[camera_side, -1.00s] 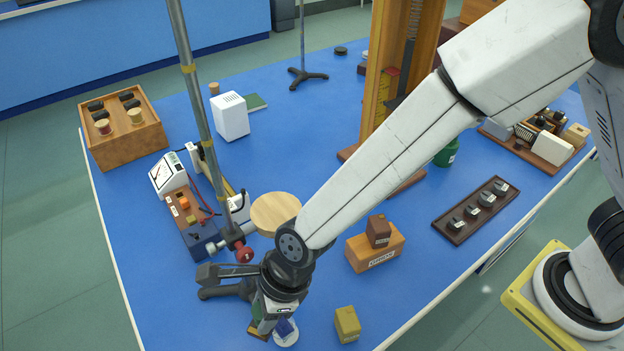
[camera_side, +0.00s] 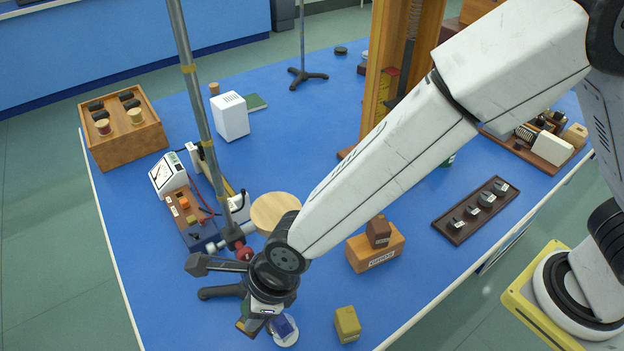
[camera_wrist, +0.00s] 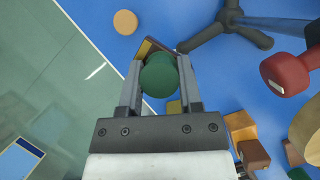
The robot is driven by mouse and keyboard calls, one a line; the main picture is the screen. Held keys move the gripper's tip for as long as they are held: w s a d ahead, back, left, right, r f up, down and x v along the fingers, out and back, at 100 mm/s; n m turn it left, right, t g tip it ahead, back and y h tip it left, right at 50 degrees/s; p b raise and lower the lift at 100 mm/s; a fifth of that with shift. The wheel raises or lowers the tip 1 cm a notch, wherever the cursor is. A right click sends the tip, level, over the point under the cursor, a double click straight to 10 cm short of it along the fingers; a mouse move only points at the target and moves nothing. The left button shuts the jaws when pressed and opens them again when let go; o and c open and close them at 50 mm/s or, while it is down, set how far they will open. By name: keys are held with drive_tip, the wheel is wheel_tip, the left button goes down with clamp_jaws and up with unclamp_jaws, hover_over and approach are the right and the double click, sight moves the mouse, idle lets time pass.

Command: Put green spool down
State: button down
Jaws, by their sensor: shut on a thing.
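The green spool (camera_wrist: 159,76) shows in the wrist view as a dark green rounded end between the two fingers of my gripper (camera_wrist: 159,70). My gripper is shut on it. In the side view my gripper (camera_side: 262,322) is low at the front of the blue table, and the spool is mostly hidden there by the gripper. A white disc with a blue part (camera_side: 285,330) shows right beside the fingers. I cannot tell whether the spool touches the table.
A small yellow block (camera_side: 347,324) stands right of my gripper. A labelled wooden box (camera_side: 375,250) and round wooden disc (camera_side: 276,212) lie farther back. The table's left front is clear.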

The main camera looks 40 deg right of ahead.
drive_tip(key=w+a+f, duration=0.8)
drive_tip(key=shift+w+a, duration=0.1)
drive_tip(key=shift+w, duration=0.3)
drive_tip(key=shift+w+a+f, duration=0.3)
drive_tip(key=shift+w+f, duration=0.05)
drive_tip(key=shift+f, duration=0.2)
drive_tip(key=shift+w+a+f, duration=0.1)
drive_tip(key=shift+a+f, duration=0.05)
drive_tip(key=shift+f, duration=1.65)
drive_tip(key=shift+f, duration=0.15)
drive_tip(key=shift+c, duration=1.4)
unclamp_jaws()
